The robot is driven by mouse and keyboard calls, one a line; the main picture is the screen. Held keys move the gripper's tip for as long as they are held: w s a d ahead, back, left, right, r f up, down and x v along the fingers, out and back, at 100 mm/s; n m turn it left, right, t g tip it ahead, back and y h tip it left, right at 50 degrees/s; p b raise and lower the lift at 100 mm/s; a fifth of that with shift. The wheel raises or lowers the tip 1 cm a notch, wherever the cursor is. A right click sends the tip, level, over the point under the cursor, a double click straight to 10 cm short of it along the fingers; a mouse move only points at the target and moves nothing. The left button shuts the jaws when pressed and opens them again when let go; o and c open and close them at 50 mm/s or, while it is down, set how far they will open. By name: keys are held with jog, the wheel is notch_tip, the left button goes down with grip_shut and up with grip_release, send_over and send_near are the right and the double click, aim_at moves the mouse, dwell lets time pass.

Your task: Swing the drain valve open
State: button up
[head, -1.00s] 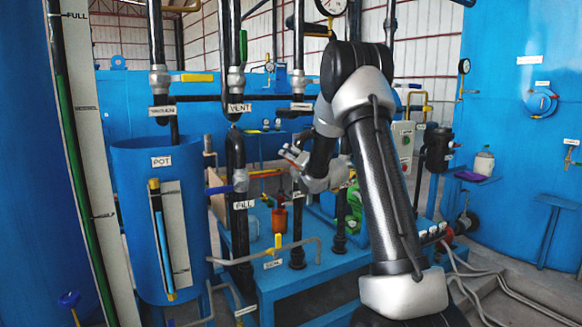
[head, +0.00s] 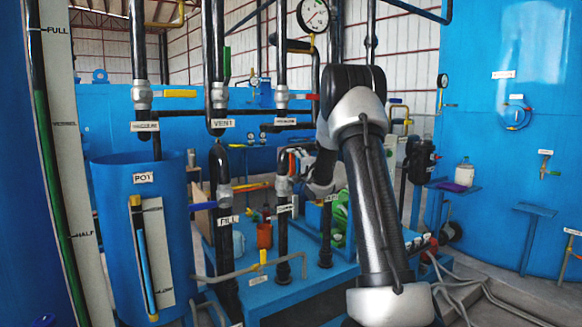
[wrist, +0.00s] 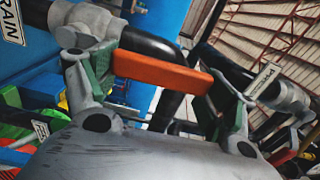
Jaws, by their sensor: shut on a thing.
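The drain valve (wrist: 85,22) is at the upper left of the wrist view, a grey body on a black pipe beside a label partly cut off, reading "RAIN". Its orange-red handle (wrist: 160,71) lies across the middle of the wrist view between the two fingers of my gripper (wrist: 158,85). The gripper is shut on the handle. In the head view my gripper (head: 297,163) is at the pipes in the middle, right of the FILL pipe. The handle is small and mostly hidden there by the gripper and wrist.
The blue pot (head: 115,230) stands at the left, next to the black FILL pipe. The VENT label (head: 222,123) hangs above. Another labelled grey valve (wrist: 285,97) is close on the right in the wrist view. Hoses (head: 475,275) lie on the floor at the right.

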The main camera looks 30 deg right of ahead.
jog(key=shift+d+m, duration=0.3)
jog(key=shift+d, duration=0.05)
dwell(0.3)
jog(key=o, duration=1.3)
jog(key=shift+d, duration=0.1)
jog(key=shift+s, duration=0.1)
jog(key=s, duration=1.1)
jog(key=shift+s+d, duration=0.1)
jog(key=shift+s, duration=0.3)
